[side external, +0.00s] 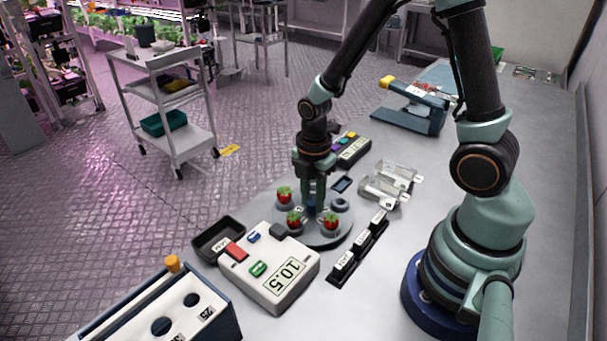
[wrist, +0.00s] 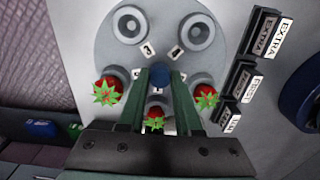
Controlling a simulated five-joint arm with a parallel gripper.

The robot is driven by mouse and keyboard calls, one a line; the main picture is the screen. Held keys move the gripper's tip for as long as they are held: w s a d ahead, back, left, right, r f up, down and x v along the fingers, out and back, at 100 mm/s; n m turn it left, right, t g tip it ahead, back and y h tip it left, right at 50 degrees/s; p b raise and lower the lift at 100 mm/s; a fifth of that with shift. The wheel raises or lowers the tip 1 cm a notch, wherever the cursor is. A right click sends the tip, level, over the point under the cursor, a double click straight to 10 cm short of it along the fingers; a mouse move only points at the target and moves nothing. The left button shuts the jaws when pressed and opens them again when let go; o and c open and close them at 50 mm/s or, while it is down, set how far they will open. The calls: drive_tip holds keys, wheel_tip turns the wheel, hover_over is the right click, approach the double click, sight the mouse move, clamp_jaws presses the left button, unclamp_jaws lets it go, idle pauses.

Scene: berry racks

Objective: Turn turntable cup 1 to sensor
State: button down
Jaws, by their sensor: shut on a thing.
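The round grey turntable (side external: 318,240) carries cups in a ring, each with a small number tag; I cannot read which is cup 1. It also fills the wrist view (wrist: 160,30). Strawberries sit in three cups: left (wrist: 107,90), right (wrist: 206,98) and near (wrist: 155,122). Two far cups are empty, far left (wrist: 130,24) and far right (wrist: 195,32). My gripper (wrist: 161,92) points down and is shut on the blue centre knob (wrist: 160,74); in the side view my gripper (side external: 316,198) stands over the turntable's middle. The dark sensor block (side external: 279,231) appears to be on the white meter's edge.
The white meter (side external: 270,290) reads 10.5 beside the turntable. A black tray (side external: 218,240) lies to its left. A labelled black rack (side external: 358,250) and clear punnets (side external: 392,185) lie right of the turntable. A small keypad box (side external: 352,152) stands behind.

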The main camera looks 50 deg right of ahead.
drive_tip(key=c, duration=0.6)
unclamp_jaws()
drive_tip(key=shift+r, duration=0.1)
wheel_tip(320, 180, up, 12)
wheel_tip(320, 180, up, 5)
drive_tip(key=m+t, duration=0.2)
drive_tip(key=m, duration=0.5)
hover_over(313, 203)
drive_tip(key=s+r+m+t, duration=0.1)
drive_tip(key=m, duration=0.2)
drive_tip(key=s+r+m+t, duration=0.1)
drive_tip(key=r+m, duration=0.1)
drive_tip(key=m, duration=0.2)
drive_tip(key=s+r+m+t, duration=0.1)
drive_tip(key=m, duration=0.3)
drive_tip(key=shift+s+a+r+t, duration=0.1)
drive_tip(key=shift+a+r+t, duration=0.05)
drive_tip(key=shift+a+t, duration=0.2)
